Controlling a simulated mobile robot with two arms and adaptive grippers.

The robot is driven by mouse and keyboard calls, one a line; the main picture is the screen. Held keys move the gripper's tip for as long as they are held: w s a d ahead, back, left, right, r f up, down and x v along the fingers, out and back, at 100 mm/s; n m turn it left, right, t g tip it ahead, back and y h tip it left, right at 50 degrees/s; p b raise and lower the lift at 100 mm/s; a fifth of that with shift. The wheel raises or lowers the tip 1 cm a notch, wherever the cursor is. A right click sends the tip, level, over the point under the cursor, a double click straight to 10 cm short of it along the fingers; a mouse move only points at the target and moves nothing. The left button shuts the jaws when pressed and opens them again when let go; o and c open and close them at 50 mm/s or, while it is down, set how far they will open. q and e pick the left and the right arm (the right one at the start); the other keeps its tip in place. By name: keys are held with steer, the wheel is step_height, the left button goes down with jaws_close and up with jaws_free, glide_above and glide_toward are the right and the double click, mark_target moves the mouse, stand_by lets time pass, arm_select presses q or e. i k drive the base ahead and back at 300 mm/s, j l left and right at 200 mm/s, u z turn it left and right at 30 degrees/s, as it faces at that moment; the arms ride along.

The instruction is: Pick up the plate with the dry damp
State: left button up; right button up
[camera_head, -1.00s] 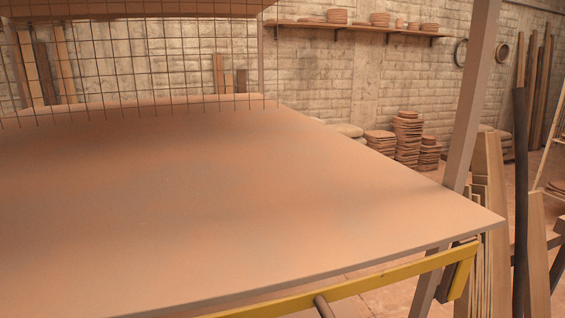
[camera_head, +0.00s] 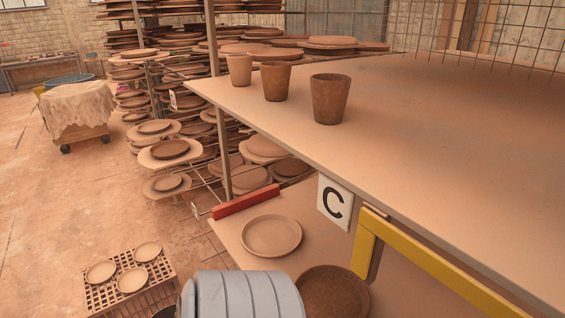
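A pale tan plate (camera_head: 271,236) lies on a lower shelf (camera_head: 232,239) under the table's left edge. A darker brown plate (camera_head: 332,293) lies on the same shelf, nearer to me and to the right, partly cut off by the bottom of the picture. Three smaller plates (camera_head: 132,280) rest on a slatted crate at the lower left. Neither of my grippers shows in the head view.
The wide table (camera_head: 430,150) overhangs the lower shelf and carries three clay cups (camera_head: 330,99). A sign marked C (camera_head: 335,203), a yellow bar (camera_head: 440,268) and a red bar (camera_head: 246,201) are near the plates. Racks of pottery stand behind. The floor (camera_head: 60,215) at left is open.

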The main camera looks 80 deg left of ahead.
mark_target(267, 235)
steer(key=k+u, duration=0.2)
steer(key=u, duration=0.25)
steer(key=k+j+u, duration=0.15)
steer(key=u, duration=1.55)
steer(key=z, duration=0.35)
